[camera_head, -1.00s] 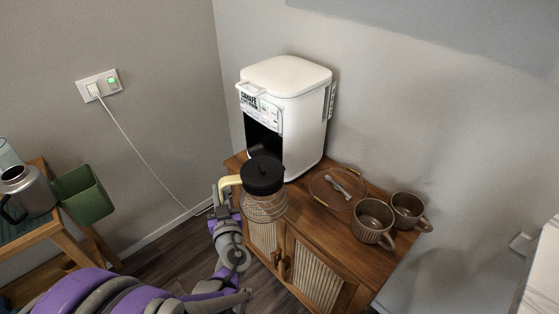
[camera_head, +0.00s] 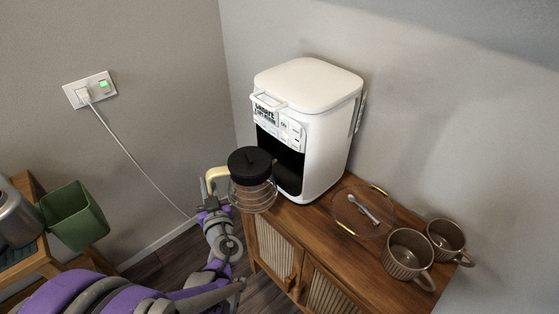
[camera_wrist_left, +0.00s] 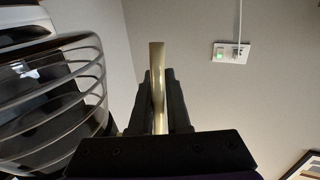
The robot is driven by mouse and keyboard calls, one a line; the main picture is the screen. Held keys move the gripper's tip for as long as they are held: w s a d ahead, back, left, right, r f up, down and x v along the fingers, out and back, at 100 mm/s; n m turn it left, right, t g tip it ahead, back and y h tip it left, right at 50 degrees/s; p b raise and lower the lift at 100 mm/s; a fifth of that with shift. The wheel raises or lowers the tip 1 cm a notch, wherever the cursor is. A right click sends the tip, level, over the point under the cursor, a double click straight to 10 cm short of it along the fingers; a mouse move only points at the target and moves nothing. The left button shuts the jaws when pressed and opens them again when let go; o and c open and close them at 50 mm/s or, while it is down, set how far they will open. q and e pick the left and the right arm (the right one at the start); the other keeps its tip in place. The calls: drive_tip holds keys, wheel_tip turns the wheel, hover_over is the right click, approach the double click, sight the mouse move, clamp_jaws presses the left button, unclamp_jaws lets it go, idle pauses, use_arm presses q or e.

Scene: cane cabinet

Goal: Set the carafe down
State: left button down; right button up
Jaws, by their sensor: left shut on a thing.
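The glass carafe (camera_head: 252,194) with a black lid and a pale yellow handle (camera_head: 214,176) is in front of the white coffee maker, at the left edge of the wooden cabinet. My left gripper (camera_head: 208,204) is shut on the handle. In the left wrist view the handle (camera_wrist_left: 157,85) stands between the two dark fingers, and the ribbed carafe (camera_wrist_left: 55,100) fills the left side. I cannot tell whether the carafe's base touches the cabinet top. My right gripper is not in view.
The white coffee maker (camera_head: 325,120) has a dark open bay facing the carafe. A round glass tray (camera_head: 345,220) with a spoon and two brown mugs (camera_head: 404,252) stand to the right on the cabinet (camera_head: 335,247). A green bin (camera_head: 74,214) is at the left.

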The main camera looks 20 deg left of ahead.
use_arm(q)
drive_tip(key=w+d, duration=0.3)
drive_tip(key=w, duration=0.5)
drive_tip(key=w+d+b, duration=0.1)
drive_tip(key=w+d, duration=0.2)
drive_tip(key=w, duration=0.4)
drive_tip(key=shift+w+d+f, duration=0.25)
drive_tip(key=shift+w+d, duration=0.1)
drive_tip(key=shift+d, duration=0.05)
drive_tip(key=shift+f, duration=0.2)
drive_tip(key=c, duration=0.9)
unclamp_jaws()
drive_tip(key=shift+r, duration=0.1)
